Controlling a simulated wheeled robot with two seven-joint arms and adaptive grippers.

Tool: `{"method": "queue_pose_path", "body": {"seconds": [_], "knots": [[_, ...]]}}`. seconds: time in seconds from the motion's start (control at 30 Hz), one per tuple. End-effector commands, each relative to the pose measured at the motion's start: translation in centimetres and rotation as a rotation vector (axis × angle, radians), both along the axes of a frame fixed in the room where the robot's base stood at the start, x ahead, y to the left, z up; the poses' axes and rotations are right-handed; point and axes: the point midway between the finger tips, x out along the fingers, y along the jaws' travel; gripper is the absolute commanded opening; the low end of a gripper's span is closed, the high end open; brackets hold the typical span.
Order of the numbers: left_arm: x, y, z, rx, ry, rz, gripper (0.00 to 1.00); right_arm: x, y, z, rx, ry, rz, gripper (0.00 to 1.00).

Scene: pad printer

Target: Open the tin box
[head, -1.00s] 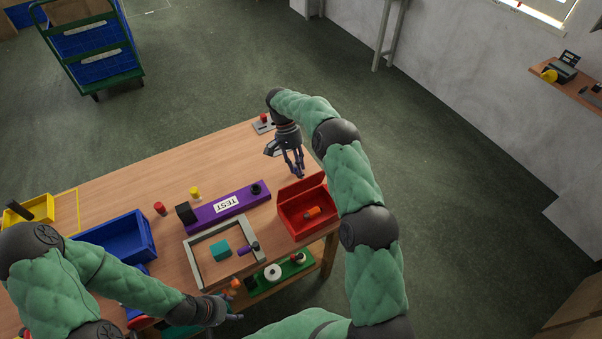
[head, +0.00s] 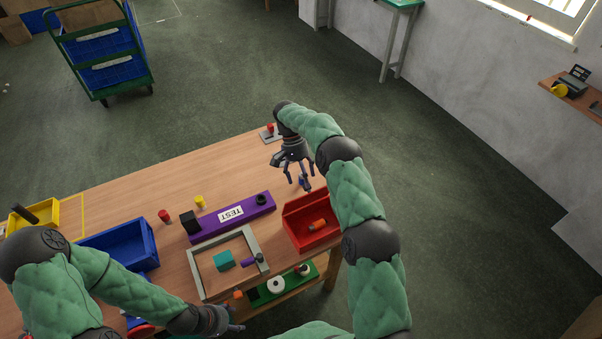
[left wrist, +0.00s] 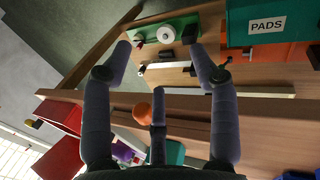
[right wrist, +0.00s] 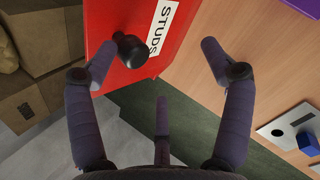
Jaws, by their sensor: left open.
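The red tin box (head: 312,237) stands at the right end of the table. Its lid (head: 303,203) is raised at the back, and an orange-and-dark piece (head: 317,224) shows inside. In the right wrist view the lid's red outer face (right wrist: 112,22) carries a STUDS label and a black knob (right wrist: 130,48). My right gripper (head: 302,183) is open and empty just behind the lid. The knob lies close to one finger, and contact is unclear.
A purple TEST block (head: 230,216), a grey frame (head: 195,272) with a teal block, and a blue bin (head: 120,247) stand left of the tin. A green tray (head: 285,284) sits lower in front.

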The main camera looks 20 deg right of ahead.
Motion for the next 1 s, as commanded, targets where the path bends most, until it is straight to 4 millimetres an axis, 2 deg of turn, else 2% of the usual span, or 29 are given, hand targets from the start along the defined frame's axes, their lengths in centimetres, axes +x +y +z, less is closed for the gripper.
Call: {"method": "queue_pose_path", "body": {"seconds": [0.03, 0.1, 0.2, 0.43, 0.8, 0.93, 1.0], "knots": [[0.0, 0.0, -0.1, 0.0, 0.0, 0.0, 0.6, -0.3, 0.4, -1.5, 0.006, 0.01, 0.007, 0.6], [0.0, 0.0, -0.1, 0.0, 0.0, 0.0, 0.6, -0.3, 0.5, -1.4, 0.007, 0.009, 0.007, 0.66], [0.0, 0.0, -0.1, 0.0, 0.0, 0.0, 0.6, -0.3, 0.5, -1.3, 0.008, 0.008, 0.008, 0.67], [0.0, 0.0, 0.0, 0.0, 0.0, 0.0, 0.6, -0.2, 0.6, -1.2, 0.008, 0.006, 0.008, 0.61], [0.0, 0.0, 0.0, 0.0, 0.0, 0.0, 0.6, -0.1, 0.5, -1.0, 0.006, 0.003, 0.008, 0.57], [0.0, 0.0, 0.0, 0.0, 0.0, 0.0, 0.6, 0.5, 0.6, -0.1, 0.005, -0.002, 0.007, 0.5], [0.0, 0.0, 0.0, 0.0, 0.0, 0.0, 0.6, 0.9, 0.6, 0.8, 0.005, -0.002, 0.007, 0.5]]}}
